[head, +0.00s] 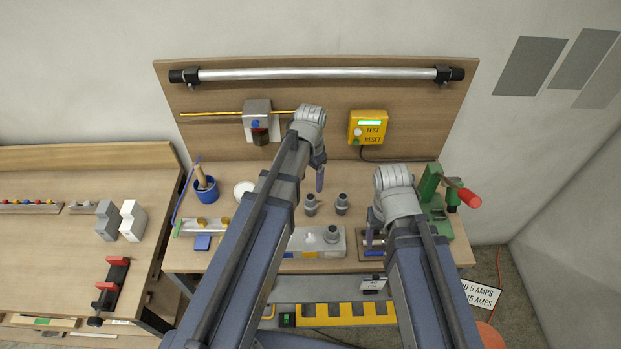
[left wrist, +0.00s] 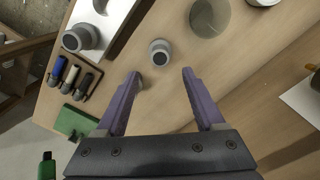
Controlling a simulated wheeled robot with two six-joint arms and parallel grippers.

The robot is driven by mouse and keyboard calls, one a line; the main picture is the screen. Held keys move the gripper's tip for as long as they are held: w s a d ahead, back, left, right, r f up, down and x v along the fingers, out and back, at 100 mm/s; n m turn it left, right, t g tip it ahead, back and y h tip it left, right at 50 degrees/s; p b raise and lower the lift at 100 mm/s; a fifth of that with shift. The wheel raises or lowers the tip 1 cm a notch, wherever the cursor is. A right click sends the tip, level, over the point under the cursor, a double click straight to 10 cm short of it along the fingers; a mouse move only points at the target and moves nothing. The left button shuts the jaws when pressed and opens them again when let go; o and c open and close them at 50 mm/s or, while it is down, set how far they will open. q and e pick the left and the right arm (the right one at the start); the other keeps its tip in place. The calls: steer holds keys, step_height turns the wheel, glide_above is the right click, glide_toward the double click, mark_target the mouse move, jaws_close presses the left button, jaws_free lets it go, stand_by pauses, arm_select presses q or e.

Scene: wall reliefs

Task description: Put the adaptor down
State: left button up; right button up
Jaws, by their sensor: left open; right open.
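Grey stepped adaptors stand upright on the bench: one (head: 311,204) left of centre, another (head: 342,204) to its right, and a third (head: 332,235) on the pale grey block (head: 304,243). My left gripper (head: 320,180) is open and empty, pointing down behind the two bench adaptors. In the left wrist view its purple fingers (left wrist: 160,78) are apart; the nearer adaptor (left wrist: 159,52) shows beyond the gap, and another is partly hidden behind the left finger. The block's adaptor (left wrist: 75,38) shows upper left. My right gripper (head: 371,238) is open above a small dark tray, partly hidden by its arm.
A green press with a red handle (head: 468,197) stands at the right. A yellow test box (head: 368,127) is on the back panel. A blue cup (head: 206,189) stands at the left. A flat grey disc (left wrist: 210,16) lies on the bench. Bare bench surrounds the bench adaptors.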

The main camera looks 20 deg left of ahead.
arm_select(q)
steer(key=s+d+r+n+y+p, duration=0.1)
steer(key=s+d+r+n+p, duration=0.1)
steer(key=s+d, duration=0.8)
steer(key=s+r, duration=0.1)
steer(key=s, duration=0.3)
steer(key=shift+s+d+r, duration=0.15)
steer(key=shift+d+r, duration=0.1)
arm_select(e)
step_height(320, 180, up, 3)
steer(key=shift+r, duration=0.15)
arm_select(q)
steer(key=shift+s, duration=0.15)
arm_select(e)
steer(key=shift+s, duration=0.15)
